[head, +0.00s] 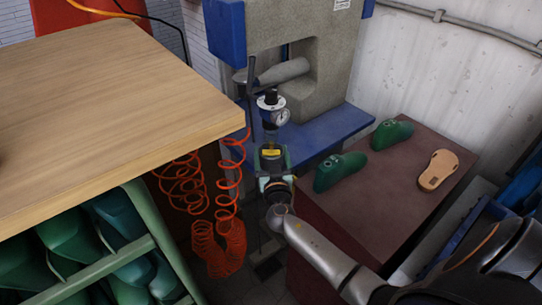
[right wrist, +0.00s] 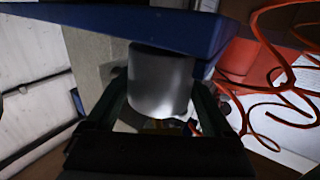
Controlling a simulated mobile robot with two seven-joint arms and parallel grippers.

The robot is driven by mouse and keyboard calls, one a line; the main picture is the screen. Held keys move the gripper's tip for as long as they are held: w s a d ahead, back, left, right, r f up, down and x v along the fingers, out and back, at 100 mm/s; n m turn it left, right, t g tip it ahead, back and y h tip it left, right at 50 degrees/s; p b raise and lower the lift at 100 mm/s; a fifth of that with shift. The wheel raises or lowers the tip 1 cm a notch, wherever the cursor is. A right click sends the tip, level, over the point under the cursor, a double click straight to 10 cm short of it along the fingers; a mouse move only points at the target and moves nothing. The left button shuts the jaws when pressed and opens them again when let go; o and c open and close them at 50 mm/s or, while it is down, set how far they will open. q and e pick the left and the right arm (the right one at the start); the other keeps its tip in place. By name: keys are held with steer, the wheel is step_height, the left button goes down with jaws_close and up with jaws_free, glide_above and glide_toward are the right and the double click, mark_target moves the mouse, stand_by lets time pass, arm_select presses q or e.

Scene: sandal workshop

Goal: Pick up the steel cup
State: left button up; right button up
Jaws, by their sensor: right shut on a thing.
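The steel cup (right wrist: 160,82) is a plain grey metal cylinder in the right wrist view. It sits between the two dark fingers of my right gripper (right wrist: 158,100), which is shut on it. In the head view my right gripper (head: 271,158) is in front of the machine, just right of the table corner. I cannot make out the cup clearly there; the gripper hides it. My left gripper is not in view.
A wooden table (head: 110,105) fills the left. Orange coiled hoses (head: 232,190) hang near its corner. A grey and blue machine (head: 335,60) with a pressure gauge (head: 281,117) stands behind. At right, a brown bench (head: 385,205) bears green lasts (head: 340,171) and a tan sole (head: 438,170).

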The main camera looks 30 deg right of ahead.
steer(key=shift+s+a+r, duration=0.1)
steer(key=shift+s+r, duration=0.05)
steer(key=shift+r, duration=0.2)
steer(key=b+v, duration=0.4)
steer(key=v, duration=1.3)
steer(key=shift+s+b, duration=0.3)
steer(key=shift+b, duration=0.1)
